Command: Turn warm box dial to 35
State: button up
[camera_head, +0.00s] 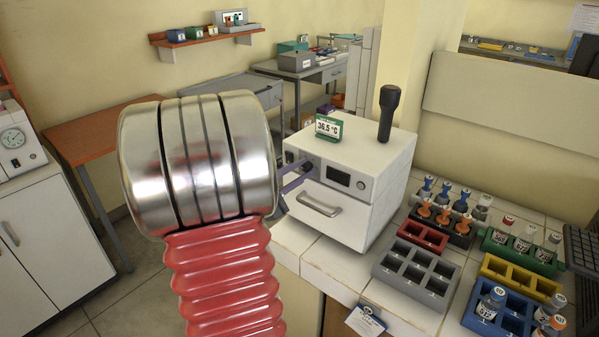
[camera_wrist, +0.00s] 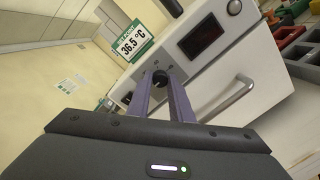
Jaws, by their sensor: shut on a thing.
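The warm box (camera_head: 375,160) is a white cabinet on the tiled bench, with a dark display (camera_head: 338,176) and a bar handle (camera_head: 320,205) on its front. The display shows dark red in the wrist view (camera_wrist: 200,38), but I cannot read it. My gripper (camera_head: 303,172) reaches the left part of the front panel. In the wrist view, my gripper's two purple-grey fingers (camera_wrist: 160,85) are shut on a small dark round dial (camera_wrist: 160,77). The dial's pointer and scale are too small or hidden to read.
A green-framed card (camera_head: 328,127) reading 36.5 °C and a black upright handle-like object (camera_head: 388,112) stand on the box. To its right are a grey rack (camera_head: 415,272), a red rack (camera_head: 422,237) and several vials. My own arm blocks much of the left.

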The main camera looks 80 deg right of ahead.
grip_shut()
jog(key=shift+s+f+m, duration=0.1)
jog(key=shift+m, duration=0.2)
jog(key=m, duration=0.5)
jog(key=shift+a, duration=0.1)
jog(key=m, duration=0.5)
jog(key=shift+s+f+m+t+y, duration=0.1)
jog(key=shift+m+t+y, duration=0.2)
dwell(0.3)
jog(key=shift+o, duration=2.4)
grip_release()
jog(key=o, duration=0.3)
